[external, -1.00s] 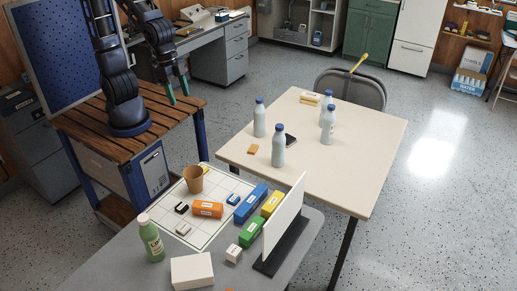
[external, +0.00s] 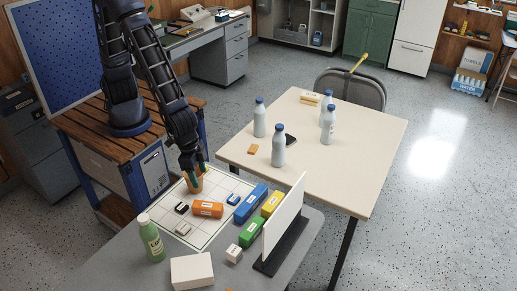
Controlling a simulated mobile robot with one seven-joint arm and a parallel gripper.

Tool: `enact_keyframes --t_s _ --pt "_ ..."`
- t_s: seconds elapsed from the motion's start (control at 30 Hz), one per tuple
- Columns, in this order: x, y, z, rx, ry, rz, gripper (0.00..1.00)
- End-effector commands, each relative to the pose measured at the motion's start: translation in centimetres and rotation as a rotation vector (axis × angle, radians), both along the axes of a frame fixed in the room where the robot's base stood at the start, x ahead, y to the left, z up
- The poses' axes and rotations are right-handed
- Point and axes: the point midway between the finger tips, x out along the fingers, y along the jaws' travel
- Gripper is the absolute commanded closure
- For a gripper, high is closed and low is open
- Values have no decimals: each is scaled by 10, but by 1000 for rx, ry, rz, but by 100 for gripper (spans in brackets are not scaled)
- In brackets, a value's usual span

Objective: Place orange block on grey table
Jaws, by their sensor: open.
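An orange block (external: 207,209) with a white label lies on the white gridded sheet (external: 200,239) on the grey table (external: 112,267). A small orange piece (external: 229,290) is cut off by the bottom picture edge.
Blue (external: 251,203), green (external: 251,231) and yellow (external: 272,204) blocks stand right of the orange block, beside an upright white panel (external: 285,220). A green bottle (external: 151,240) and white box (external: 192,271) stand in front. The cream table (external: 350,165) holds several bottles.

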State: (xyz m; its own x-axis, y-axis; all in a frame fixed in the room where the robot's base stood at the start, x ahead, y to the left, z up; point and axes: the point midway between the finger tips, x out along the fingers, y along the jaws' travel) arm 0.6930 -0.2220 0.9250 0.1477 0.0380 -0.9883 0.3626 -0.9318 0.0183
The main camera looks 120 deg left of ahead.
Motion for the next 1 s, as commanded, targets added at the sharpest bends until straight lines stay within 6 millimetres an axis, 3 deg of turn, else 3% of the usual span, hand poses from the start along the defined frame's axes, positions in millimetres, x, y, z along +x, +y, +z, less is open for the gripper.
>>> enact_keyframes --t_s 0.1,0.37,0.7,1.0 --pt "5 -8 -24 11 9 11 38" --pt "9 -12 -45 17 10 22 38" --pt "15 -10 -86 17 11 21 38" --pt "17 -9 -98 17 9 22 38"
